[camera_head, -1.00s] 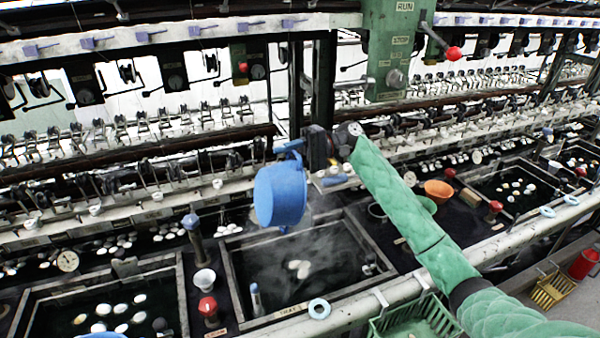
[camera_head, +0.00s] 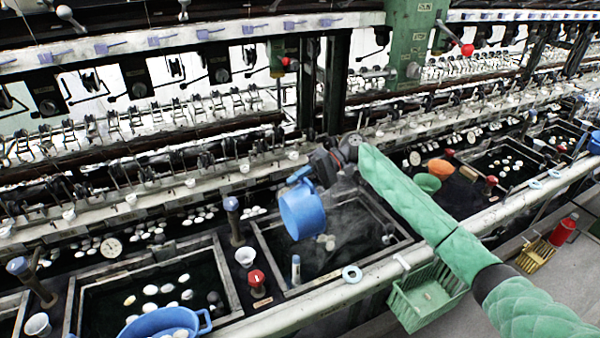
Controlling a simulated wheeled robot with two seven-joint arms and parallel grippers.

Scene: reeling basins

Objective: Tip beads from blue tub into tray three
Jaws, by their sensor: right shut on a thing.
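A blue tub (camera_head: 303,211) hangs in the air, tilted, over a dark water basin (camera_head: 268,262) with a pale rim and a few white ovals in it. My right gripper (camera_head: 316,172), on the green-sleeved arm, is shut on the tub at its upper handle side. The inside of the tub is hidden, and no beads are seen falling. I cannot tell which basin or tray is number three. My left gripper is out of view.
Another blue tub (camera_head: 168,322) with white ovals stands at the front left. A green basket (camera_head: 428,297) hangs at the front rail (camera_head: 375,272). A red-topped post (camera_head: 257,283) and a white cup (camera_head: 245,257) stand beside the basin. Reeling machinery runs behind.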

